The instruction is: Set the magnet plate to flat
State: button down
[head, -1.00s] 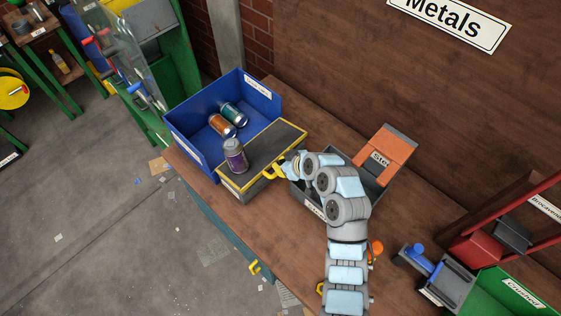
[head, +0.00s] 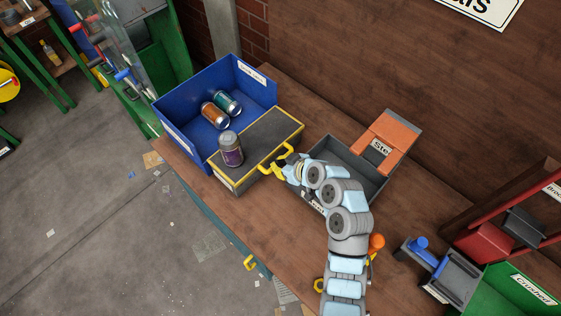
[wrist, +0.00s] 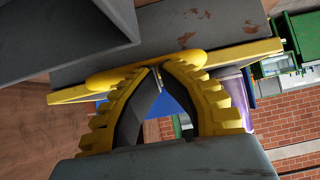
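The magnet plate (head: 258,138) is a dark grey slab with a yellow edge, set beside the blue bin, and looks about level. A purple can (head: 230,148) stands upright on its left part. A yellow handle (head: 268,161) sticks out from its near right side. My gripper (head: 283,164) is at this handle. In the wrist view the yellow fingertips (wrist: 163,70) come close together at the handle bar (wrist: 110,76) and appear closed on it. The exact contact is partly hidden by the fingers. The plate's yellow edge (wrist: 235,54) runs behind the handle.
The blue bin (head: 181,140) holds an orange can (head: 214,115) and a teal can (head: 228,103). A grey steel bin (head: 338,152) with an orange flap (head: 388,138) stands just right of my gripper. A blue-handled device (head: 440,270) stands at right. The table's front left is clear.

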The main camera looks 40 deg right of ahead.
jog(key=shift+r, duration=0.1)
jog(key=w+r+p+v, duration=0.1)
jog(key=v, duration=1.2)
jog(key=shift+w+r+p, duration=0.2)
jog(key=shift+r+p, duration=0.1)
jog(key=shift+a, duration=0.1)
